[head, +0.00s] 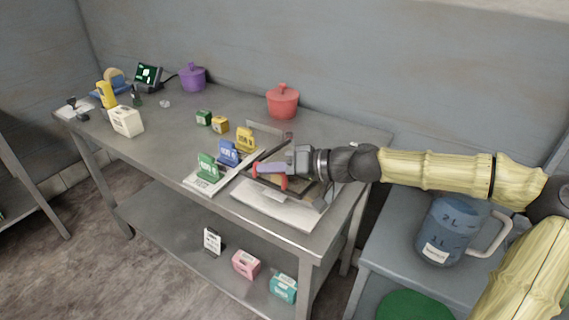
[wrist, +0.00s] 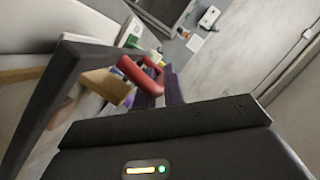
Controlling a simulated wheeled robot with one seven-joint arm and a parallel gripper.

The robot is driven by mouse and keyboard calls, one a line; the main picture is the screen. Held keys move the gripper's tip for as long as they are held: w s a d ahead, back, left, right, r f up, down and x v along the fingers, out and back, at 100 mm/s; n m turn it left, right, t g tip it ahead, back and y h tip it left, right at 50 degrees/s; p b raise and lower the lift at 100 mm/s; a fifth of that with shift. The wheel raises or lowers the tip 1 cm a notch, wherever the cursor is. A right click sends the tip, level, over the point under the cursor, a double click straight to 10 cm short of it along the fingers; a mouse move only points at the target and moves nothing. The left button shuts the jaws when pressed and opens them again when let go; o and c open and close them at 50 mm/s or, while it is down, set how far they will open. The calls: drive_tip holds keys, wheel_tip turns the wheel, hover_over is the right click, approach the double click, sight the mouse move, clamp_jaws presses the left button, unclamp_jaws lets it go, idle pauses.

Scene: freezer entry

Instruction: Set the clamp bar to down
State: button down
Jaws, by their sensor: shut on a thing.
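The clamp bar has a red handle (head: 284,182) and sits on a device with dark frame parts at the front right of the steel table. My gripper (head: 268,170) reaches in from the right, with its purple fingers shut at the red handle. In the wrist view the red handle (wrist: 140,74) shows beside the purple fingers (wrist: 163,90). A dark bar (wrist: 50,95) slants across the left of that view. My gripper and arm hide part of the device, so the bar's exact angle is hard to tell.
Green (head: 208,168), blue (head: 229,153) and yellow (head: 245,140) holders stand left of the device. A red pot (head: 283,101) and a purple pot (head: 192,77) stand farther back. A blue jug (head: 450,228) is on the right-hand surface. The table's middle left is fairly clear.

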drive_tip(key=shift+s+a+f, duration=0.1)
drive_tip(key=shift+s+f, duration=0.05)
drive_tip(key=shift+f, duration=0.4)
drive_tip(key=c, duration=1.5)
unclamp_jaws()
drive_tip(key=p+v, duration=0.1)
drive_tip(key=v, duration=1.6)
drive_tip(key=shift+s+r, duration=0.15)
drive_tip(key=shift+r, duration=0.1)
drive_tip(key=shift+c, duration=0.2)
